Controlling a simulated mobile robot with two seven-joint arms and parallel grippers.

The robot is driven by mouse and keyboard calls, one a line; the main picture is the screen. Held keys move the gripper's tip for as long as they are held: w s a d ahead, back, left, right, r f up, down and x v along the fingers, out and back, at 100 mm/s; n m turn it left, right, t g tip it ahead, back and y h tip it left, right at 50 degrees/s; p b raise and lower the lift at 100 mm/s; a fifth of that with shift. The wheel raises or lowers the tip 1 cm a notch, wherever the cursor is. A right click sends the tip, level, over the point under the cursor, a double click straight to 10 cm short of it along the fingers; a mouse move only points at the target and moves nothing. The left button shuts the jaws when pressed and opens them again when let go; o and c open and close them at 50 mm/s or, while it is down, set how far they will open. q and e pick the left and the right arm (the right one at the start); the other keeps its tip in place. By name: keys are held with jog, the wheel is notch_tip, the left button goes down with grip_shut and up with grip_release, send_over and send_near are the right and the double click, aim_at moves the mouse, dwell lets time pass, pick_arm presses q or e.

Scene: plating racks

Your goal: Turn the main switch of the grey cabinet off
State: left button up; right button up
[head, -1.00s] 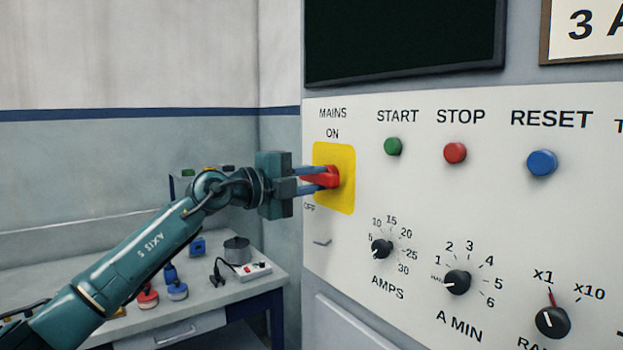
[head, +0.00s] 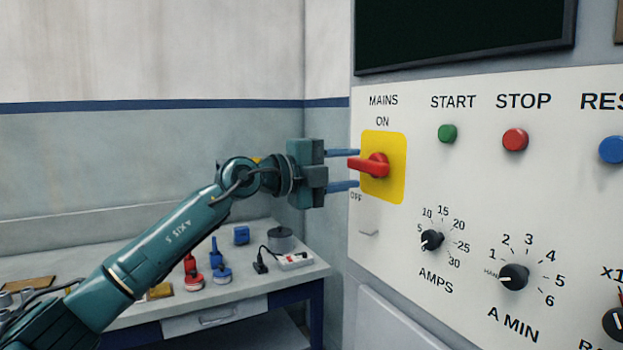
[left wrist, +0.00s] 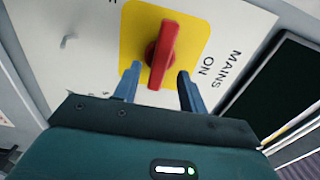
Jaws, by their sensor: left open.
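The grey cabinet's main switch is a red handle (head: 370,164) on a yellow plate (head: 396,190), under the MAINS and ON labels. The handle lies level, its end pointing left; the OFF label is at the plate's lower left. My left gripper (head: 357,169) is open at the left of the plate, one blue finger above the handle and one below, with a gap to each. In the left wrist view, the red handle (left wrist: 161,52) stands between the two spread fingers (left wrist: 157,84), touching neither visibly. My right gripper is not in view.
START (head: 447,133) and STOP (head: 515,139) buttons and the AMPS dial (head: 432,239) are to the right on the panel. A dark screen (head: 460,30) is above. A bench (head: 250,287) with a socket strip (head: 295,261) and plugs stands below left.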

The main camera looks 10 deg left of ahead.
pick_arm(q)
jog(key=b+v, duration=0.2)
jog(key=v, duration=0.7)
jog(key=shift+s+a+b, duration=0.25)
jog(key=shift+a+b, duration=0.05)
jog(key=shift+b, duration=0.05)
jog(key=s+d+f+n+h, duration=0.1)
jog(key=d+f+n+h, duration=0.15)
jog(key=f, duration=0.45)
jog(key=s+d+f+n+h, duration=0.1)
jog(key=s+d+f, duration=0.15)
jog(key=f, duration=0.45)
jog(key=s+a+f+n+t+y, duration=0.2)
jog(key=f+n+t+y, duration=0.2)
jog(key=f+n, duration=0.45)
jog(key=s+a+f+n+t+y, duration=0.2)
jog(key=f+n+t+y, duration=0.3)
jog(key=f, duration=0.7)
jog(key=s+a+f+n+g+y, duration=0.2)
jog(key=s+f+n+g+y, duration=0.1)
jog(key=s+f, duration=0.8)
jog(key=s+a+f+n+g+y, duration=0.2)
jog(key=s+f+n+g, duration=0.3)
jog(key=s+f, duration=0.6)
notch_tip(320, 180, down, 2)
jog(key=shift+a+f+n+g+y, duration=0.1)
jog(key=shift+a+n+g+y, duration=0.2)
jog(key=shift+g+y, duration=0.2)
jog(key=shift+c, duration=0.5)
